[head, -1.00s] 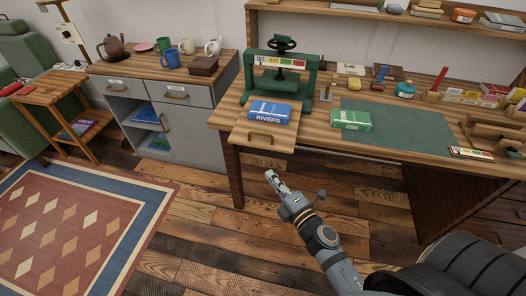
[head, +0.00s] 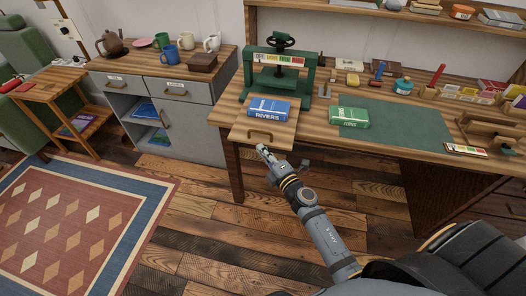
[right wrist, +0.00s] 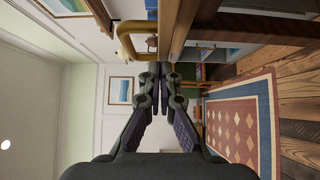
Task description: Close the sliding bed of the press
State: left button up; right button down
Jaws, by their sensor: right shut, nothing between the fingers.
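The green press (head: 278,72) stands at the back left of the workbench. Its wooden sliding bed (head: 240,130) sticks out past the bench's front edge, with a brass handle (head: 260,134) on its front. A blue book labelled RIVERS (head: 268,109) lies on the bed, in front of the press frame. My right gripper (head: 263,150) is shut and empty, just in front of and below the handle. In the right wrist view the closed fingertips (right wrist: 160,72) are close to the brass handle (right wrist: 137,40) and the wooden edge; contact cannot be told. My left gripper is not in view.
The grey cabinet (head: 190,115) with mugs on top stands to the left. The floor in front is clear, with a rug (head: 75,225) at left.

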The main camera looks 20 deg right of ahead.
aim_at(272, 122)
jog(key=w+d, duration=0.2)
jog(key=w, duration=0.2)
jog(key=w+d+b, duration=0.1)
jog(key=w+d, duration=0.2)
jog(key=w, duration=0.1)
jog(key=w+d, duration=0.3)
jog(key=w, duration=0.1)
jog(key=shift+w+d, duration=0.15)
